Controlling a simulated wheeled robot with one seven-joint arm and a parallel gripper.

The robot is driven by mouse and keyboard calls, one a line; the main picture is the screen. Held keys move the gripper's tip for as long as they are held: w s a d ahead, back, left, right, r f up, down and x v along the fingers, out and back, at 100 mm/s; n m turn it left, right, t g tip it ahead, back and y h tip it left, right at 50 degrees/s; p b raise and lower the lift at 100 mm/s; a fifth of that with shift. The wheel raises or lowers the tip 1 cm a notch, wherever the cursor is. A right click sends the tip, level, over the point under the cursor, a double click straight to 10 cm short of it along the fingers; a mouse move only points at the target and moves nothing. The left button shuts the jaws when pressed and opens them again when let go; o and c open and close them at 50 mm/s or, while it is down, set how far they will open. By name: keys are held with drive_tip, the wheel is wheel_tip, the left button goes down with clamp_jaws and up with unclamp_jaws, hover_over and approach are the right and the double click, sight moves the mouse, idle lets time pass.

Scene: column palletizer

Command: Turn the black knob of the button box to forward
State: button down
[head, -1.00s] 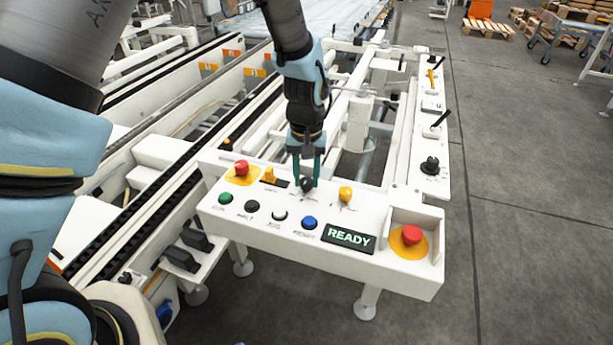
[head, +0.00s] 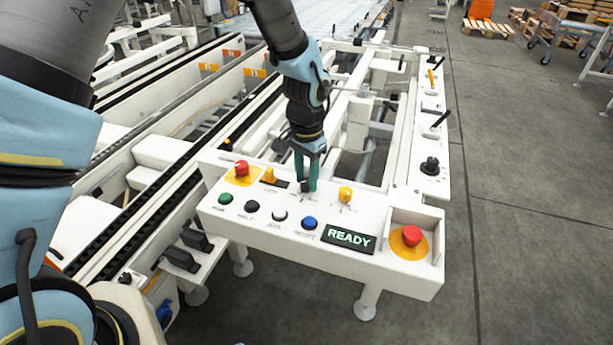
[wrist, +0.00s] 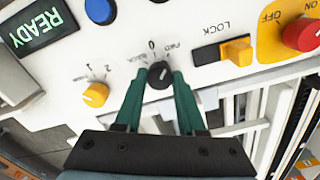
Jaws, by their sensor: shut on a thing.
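The white button box (head: 215,208) has a lit READY display, several coloured buttons and knobs. The black knob (wrist: 160,75) shows in the wrist view between the green fingertips of my gripper (wrist: 159,76), with marks 0, FWD and one more around it. My gripper (head: 306,186) is shut on the knob, pointing down at the box top. In the head view the fingers mostly hide the knob. Its pointer looks turned toward the FWD side, but the mark is too small to be sure.
Beside the knob are a yellow knob (head: 345,194) and a yellow LOCK switch (head: 269,175). A row of push buttons, including a blue one (head: 309,223), lies in front. Conveyor rails stand behind and left.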

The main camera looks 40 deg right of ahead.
sight(306, 180)
drive_tip(key=shift+m, duration=0.3)
drive_tip(key=c, duration=0.5)
unclamp_jaws()
wheel_tip(306, 180, up, 11)
drive_tip(key=b, duration=0.1)
drive_tip(key=shift+f, duration=0.1)
idle(0.6)
